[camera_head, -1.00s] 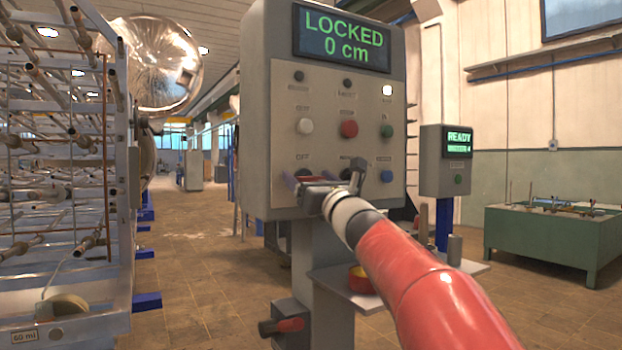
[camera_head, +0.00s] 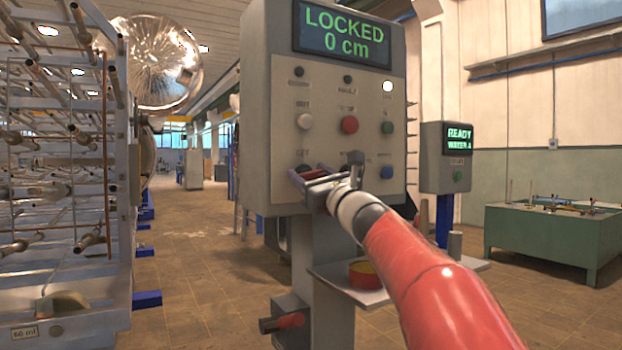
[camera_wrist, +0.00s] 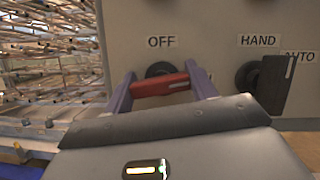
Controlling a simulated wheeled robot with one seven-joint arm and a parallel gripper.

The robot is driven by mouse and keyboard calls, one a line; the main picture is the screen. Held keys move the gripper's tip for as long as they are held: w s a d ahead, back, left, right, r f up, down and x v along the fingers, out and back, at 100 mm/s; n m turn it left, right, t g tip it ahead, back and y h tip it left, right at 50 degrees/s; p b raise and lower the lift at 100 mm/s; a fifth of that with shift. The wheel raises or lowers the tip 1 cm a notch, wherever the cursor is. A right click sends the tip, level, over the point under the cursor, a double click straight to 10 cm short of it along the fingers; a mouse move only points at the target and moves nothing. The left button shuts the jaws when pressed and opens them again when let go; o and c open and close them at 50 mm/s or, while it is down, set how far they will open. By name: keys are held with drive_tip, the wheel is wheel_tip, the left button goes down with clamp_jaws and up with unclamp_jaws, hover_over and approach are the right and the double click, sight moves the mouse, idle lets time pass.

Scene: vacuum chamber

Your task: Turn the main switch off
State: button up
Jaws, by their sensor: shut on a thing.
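The main switch's red handle (camera_wrist: 162,86) sits on its dark round base, just below the OFF label, at the lower left of the grey control cabinet (camera_head: 280,100). In the wrist view the handle lies nearly level, its right end slightly higher, with a pale mark at that end. My gripper (camera_wrist: 160,86) is shut on the handle, one finger at each end. In the head view my gripper (camera_head: 308,174) is at the cabinet's lower left, and it and the arm hide most of the switch.
A black HAND/AUTO knob (camera_wrist: 275,85) stands close to the right of my gripper. The cabinet display (camera_head: 342,34) reads LOCKED 0 cm. White, red, green and blue buttons are above and beside my gripper. A metal rack (camera_head: 60,200) stands at the left.

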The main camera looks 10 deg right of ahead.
drive_tip(key=n+g+y, duration=0.1)
drive_tip(key=n, duration=0.2)
drive_tip(key=n+g+y, duration=0.1)
drive_tip(key=n, duration=0.2)
drive_tip(key=shift+y+b, duration=0.3)
drive_tip(key=shift+y, duration=0.1)
drive_tip(key=n+g, duration=0.1)
drive_tip(key=n, duration=0.1)
drive_tip(key=n+g+y, duration=0.1)
drive_tip(key=n, duration=0.2)
drive_tip(key=shift+p, duration=0.3)
drive_tip(key=n+g+p, duration=0.1)
drive_tip(key=n+g, duration=0.1)
drive_tip(key=n, duration=0.3)
drive_tip(key=shift+a+f+n+g+p, duration=0.1)
drive_tip(key=shift+n+g+p, duration=0.55)
drive_tip(key=shift+n, duration=0.95)
drive_tip(key=o, duration=1)
